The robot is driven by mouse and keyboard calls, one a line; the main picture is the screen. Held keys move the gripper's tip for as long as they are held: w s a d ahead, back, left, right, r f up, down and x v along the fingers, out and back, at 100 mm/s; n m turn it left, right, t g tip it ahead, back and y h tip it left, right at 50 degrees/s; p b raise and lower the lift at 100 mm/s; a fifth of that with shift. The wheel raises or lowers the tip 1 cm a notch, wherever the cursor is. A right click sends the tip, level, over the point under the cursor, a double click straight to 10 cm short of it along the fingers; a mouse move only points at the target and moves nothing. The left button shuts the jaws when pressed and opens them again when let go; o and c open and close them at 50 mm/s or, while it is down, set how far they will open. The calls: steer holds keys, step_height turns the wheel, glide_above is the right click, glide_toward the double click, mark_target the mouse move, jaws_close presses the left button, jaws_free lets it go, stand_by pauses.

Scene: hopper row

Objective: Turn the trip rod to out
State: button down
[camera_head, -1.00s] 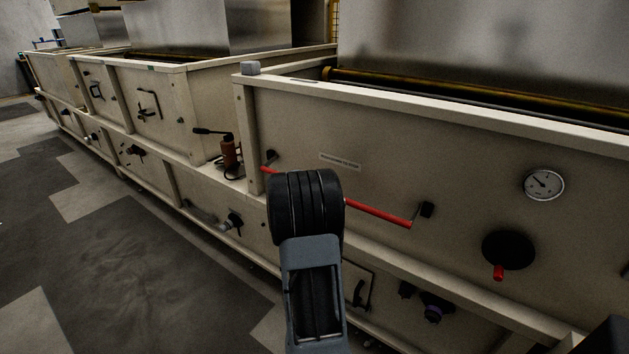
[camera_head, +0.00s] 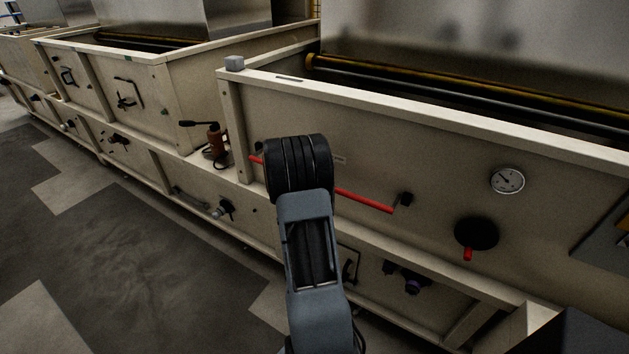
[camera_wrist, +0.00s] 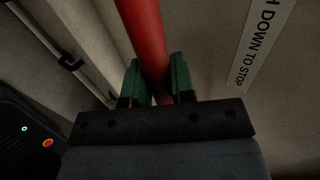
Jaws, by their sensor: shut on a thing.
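The trip rod (camera_head: 364,200) is a long red bar along the front panel of the near hopper, with a dark bracket near each end. My arm hides the middle of it in the head view. In the wrist view the red rod (camera_wrist: 146,38) runs down between the green fingertips of my gripper (camera_wrist: 158,82), which is shut on it. A label beside the rod (camera_wrist: 262,45) reads in part "H DOWN TO STOP".
Right of the rod are a round gauge (camera_head: 507,180) and a black disc with a red handle (camera_head: 476,234). Floor (camera_head: 120,240) is open at left.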

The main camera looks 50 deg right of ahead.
steer(key=shift+r, duration=0.15)
steer(key=c, duration=1)
jaws_free()
steer(key=p+v, duration=0.1)
steer(key=v, duration=1.2)
steer(key=shift+s+a+r+p, duration=0.1)
steer(key=shift+a+p, duration=0.2)
steer(key=shift+a, duration=0.05)
